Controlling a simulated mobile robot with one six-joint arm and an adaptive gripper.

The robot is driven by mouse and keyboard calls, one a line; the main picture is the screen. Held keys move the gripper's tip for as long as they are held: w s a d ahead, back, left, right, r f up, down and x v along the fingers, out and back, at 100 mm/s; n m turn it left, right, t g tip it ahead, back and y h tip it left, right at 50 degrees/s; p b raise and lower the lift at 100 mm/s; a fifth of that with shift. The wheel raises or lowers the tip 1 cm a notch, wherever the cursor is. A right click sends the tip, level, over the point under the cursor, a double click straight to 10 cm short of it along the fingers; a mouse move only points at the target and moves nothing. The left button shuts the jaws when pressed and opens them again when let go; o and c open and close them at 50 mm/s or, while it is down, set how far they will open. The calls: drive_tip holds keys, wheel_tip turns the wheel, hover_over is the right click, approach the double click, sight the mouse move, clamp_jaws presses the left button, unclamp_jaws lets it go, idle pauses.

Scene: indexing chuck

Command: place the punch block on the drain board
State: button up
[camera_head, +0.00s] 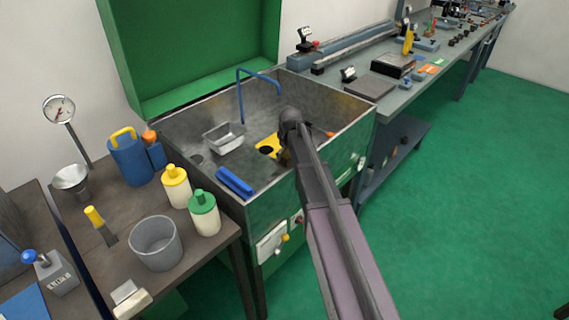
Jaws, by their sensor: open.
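A green-framed metal sink (182,122) with a grey basin stands in the middle of the view. My arm reaches over it from the lower right. My gripper (284,156) is mostly hidden behind my dark arm, low over the basin, and its fingertips cannot be made out. A yellow piece (268,146) with a dark round spot lies in the basin just left of my gripper; contact cannot be told. I cannot tell for sure which thing is the punch block. The drain board is not clearly told apart from the sink's metal floor.
A metal tray (223,137), a blue block (235,182) and a blue spout (242,92) are in or at the sink. A raised green lid (195,50) stands behind. Bottles (204,213) and a grey pot (156,243) crowd the left bench. A long workbench (398,97) runs right.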

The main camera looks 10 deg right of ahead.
drive_tip(key=shift+w+f+b, duration=0.2)
drive_tip(key=shift+f+b, duration=0.2)
drive_tip(key=shift+f, duration=0.3)
drive_tip(key=c, duration=1.2)
